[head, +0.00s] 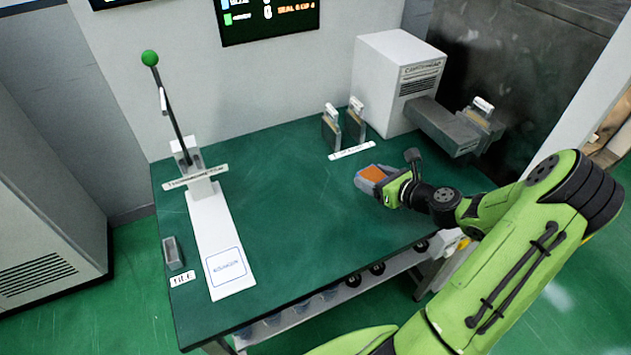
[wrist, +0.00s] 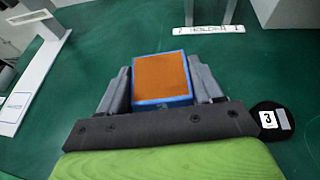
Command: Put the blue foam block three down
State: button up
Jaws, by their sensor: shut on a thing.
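The blue foam block (wrist: 160,79) has an orange top face with a blue border. It sits between the two grey fingers of my gripper (wrist: 161,85), which are shut on its sides. In the head view the block (head: 372,175) and my gripper (head: 377,180) are over the right part of the green table (head: 290,190). I cannot tell whether the block touches the table. No number shows on the block itself.
A white press-like stand with a green-knobbed lever (head: 183,150) and a long white base is at left. A small grey block (head: 173,253) lies beside it. Two upright holders (head: 343,127) stand behind a white label strip (head: 352,151). A white machine (head: 390,75) is at back right. The table middle is clear.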

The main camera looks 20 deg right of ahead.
jog(key=s+d+r+m+h, duration=0.1)
jog(key=s+d+m+h, duration=0.15)
jog(key=d, duration=0.25)
jog(key=f+b, duration=0.1)
jog(key=f, duration=0.2)
jog(key=f+b, duration=0.2)
jog(key=f, duration=0.1)
jog(key=w+f+b, duration=0.1)
jog(key=f, duration=0.2)
jog(key=shift+f+b, duration=0.35)
jog(key=shift+f, duration=0.05)
jog(key=shift+r+n, duration=0.1)
jog(key=shift+n, duration=0.15)
jog(key=o, duration=1)
